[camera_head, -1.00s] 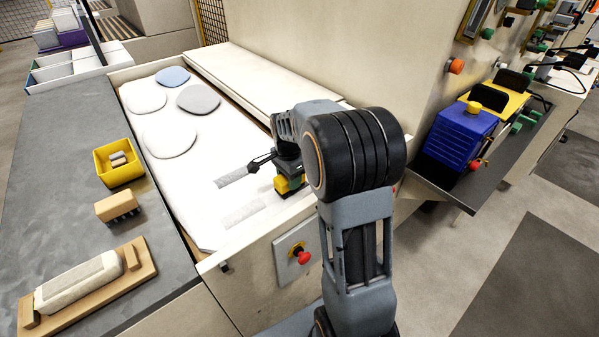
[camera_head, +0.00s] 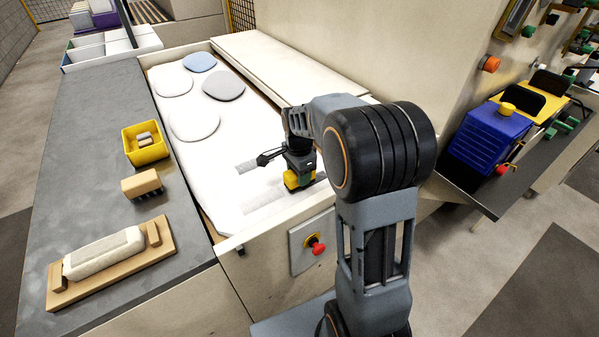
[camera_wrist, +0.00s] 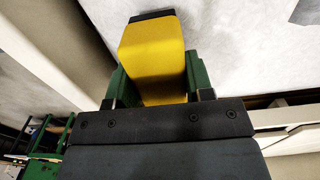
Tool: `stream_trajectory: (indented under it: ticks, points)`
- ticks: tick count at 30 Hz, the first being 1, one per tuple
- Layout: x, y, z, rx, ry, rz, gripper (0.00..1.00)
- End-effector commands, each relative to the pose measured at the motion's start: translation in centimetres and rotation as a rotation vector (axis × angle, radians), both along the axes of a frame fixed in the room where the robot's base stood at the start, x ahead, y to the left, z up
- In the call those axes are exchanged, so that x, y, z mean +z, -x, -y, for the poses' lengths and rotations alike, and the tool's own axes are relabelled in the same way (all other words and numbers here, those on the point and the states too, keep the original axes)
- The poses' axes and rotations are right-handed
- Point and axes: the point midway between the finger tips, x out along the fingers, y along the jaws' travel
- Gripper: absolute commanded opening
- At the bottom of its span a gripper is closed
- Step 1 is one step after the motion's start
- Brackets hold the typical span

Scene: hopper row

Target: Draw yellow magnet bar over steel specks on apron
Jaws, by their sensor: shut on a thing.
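A yellow magnet bar (camera_wrist: 153,55) with a dark end sits between the green fingers of my gripper (camera_wrist: 158,78) in the wrist view. My gripper is shut on it. In the head view the yellow magnet bar (camera_head: 292,181) shows below my gripper (camera_head: 300,176), low over the front right part of the white apron (camera_head: 205,160). I cannot tell whether it touches the surface. Grey patches that may be steel specks (camera_head: 247,167) lie on the apron to the left of my gripper. A fainter patch runs in front of it.
Several flat rounded pieces (camera_head: 194,124) lie on the apron's far part. A grey counter at left holds a yellow bin (camera_head: 145,144), a brush (camera_head: 142,184) and a wooden board (camera_head: 160,252) with a pale block. A red button (camera_head: 318,249) is on the front panel.

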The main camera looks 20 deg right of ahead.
Motion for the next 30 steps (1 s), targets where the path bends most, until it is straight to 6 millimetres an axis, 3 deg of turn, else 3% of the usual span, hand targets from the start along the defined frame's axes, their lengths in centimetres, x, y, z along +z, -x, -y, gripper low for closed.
stream_trajectory:
  ticks: [30]
  points:
    - [-1.0, 0.0, 0.0, 0.000, 0.000, 0.001, 0.17]
